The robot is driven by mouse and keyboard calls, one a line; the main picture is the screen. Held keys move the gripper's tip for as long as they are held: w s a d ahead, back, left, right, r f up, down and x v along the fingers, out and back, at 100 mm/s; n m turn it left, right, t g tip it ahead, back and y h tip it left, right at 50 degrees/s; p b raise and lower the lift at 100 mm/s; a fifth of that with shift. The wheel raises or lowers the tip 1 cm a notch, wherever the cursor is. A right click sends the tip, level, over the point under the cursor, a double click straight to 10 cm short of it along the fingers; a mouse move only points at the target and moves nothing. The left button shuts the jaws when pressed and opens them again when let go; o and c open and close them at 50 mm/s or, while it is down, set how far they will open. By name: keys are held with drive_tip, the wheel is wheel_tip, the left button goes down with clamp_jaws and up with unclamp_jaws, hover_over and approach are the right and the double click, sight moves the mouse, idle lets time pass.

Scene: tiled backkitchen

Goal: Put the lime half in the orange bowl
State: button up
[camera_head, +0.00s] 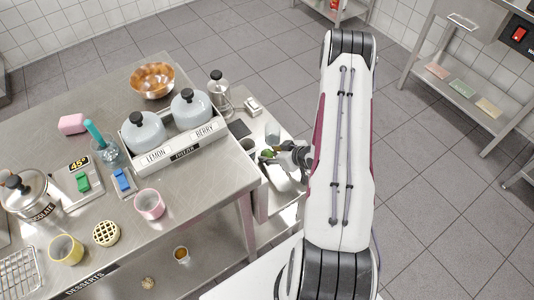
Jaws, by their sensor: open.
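The orange bowl (152,80), shiny and amber-coloured, stands upright near the far edge of the steel table. A small green thing (267,153), which looks like the lime half, shows at the tips of my gripper (273,157). My gripper is over the lower steel surface to the right of the table, with its fingers pointing left. It is open, and its fingers are small and partly hidden by my arm. I cannot tell whether the green thing lies between the fingers or just beside them.
A dark-lidded glass jar (219,93) stands at the table's far right corner. A clear glass (272,132) is close behind my gripper. A pink cup (149,204) stands near the front edge.

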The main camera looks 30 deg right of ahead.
sight(271, 156)
idle(0.4)
drive_tip(key=c, duration=1)
drive_tip(key=shift+o, duration=0.2)
drive_tip(key=shift+r, duration=0.15)
wheel_tip(271, 156, up, 10)
idle(0.7)
